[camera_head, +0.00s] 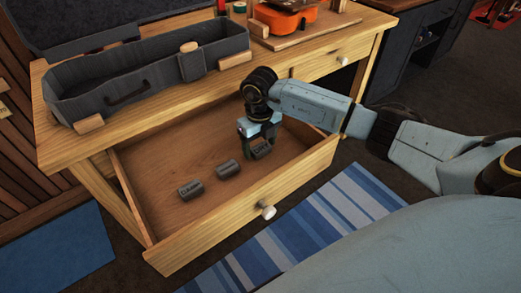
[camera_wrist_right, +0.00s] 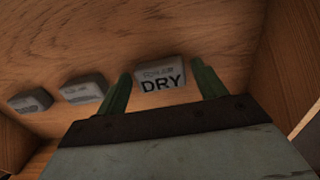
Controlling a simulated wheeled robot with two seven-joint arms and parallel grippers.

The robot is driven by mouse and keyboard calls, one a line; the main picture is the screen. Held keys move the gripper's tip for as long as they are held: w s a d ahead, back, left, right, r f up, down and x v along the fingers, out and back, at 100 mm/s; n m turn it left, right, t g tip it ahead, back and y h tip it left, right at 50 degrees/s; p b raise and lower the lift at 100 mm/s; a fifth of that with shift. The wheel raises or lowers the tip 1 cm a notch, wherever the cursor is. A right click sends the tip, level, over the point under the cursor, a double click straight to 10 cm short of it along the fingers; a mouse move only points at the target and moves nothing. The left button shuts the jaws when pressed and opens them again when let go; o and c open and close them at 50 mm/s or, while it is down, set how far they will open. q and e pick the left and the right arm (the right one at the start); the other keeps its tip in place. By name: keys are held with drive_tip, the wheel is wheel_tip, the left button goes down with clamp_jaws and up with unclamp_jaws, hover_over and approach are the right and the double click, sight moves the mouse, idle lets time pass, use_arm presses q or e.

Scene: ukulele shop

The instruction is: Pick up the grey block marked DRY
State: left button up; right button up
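The grey block marked DRY (camera_head: 262,149) lies in the open drawer (camera_head: 160,148), the rightmost of three grey blocks. In the right wrist view the DRY block (camera_wrist_right: 161,78) shows its lettering between the two green fingers. My right gripper (camera_head: 254,143) reaches down into the drawer over this block, and in the wrist view the right gripper (camera_wrist_right: 161,82) is open, with a gap between the block and the fingers. Whether the fingertips touch the drawer floor is hard to tell. My left gripper is not in view.
Two other grey blocks lie left of it, a middle one (camera_head: 227,169) and one nearer the front (camera_head: 190,190). The drawer's front panel (camera_head: 240,213) has a white knob (camera_head: 267,211). An open grey instrument case (camera_head: 140,85) and an orange ukulele body (camera_head: 285,18) are on the wooden bench above.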

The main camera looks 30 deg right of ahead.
drive_tip(key=c, duration=0.8)
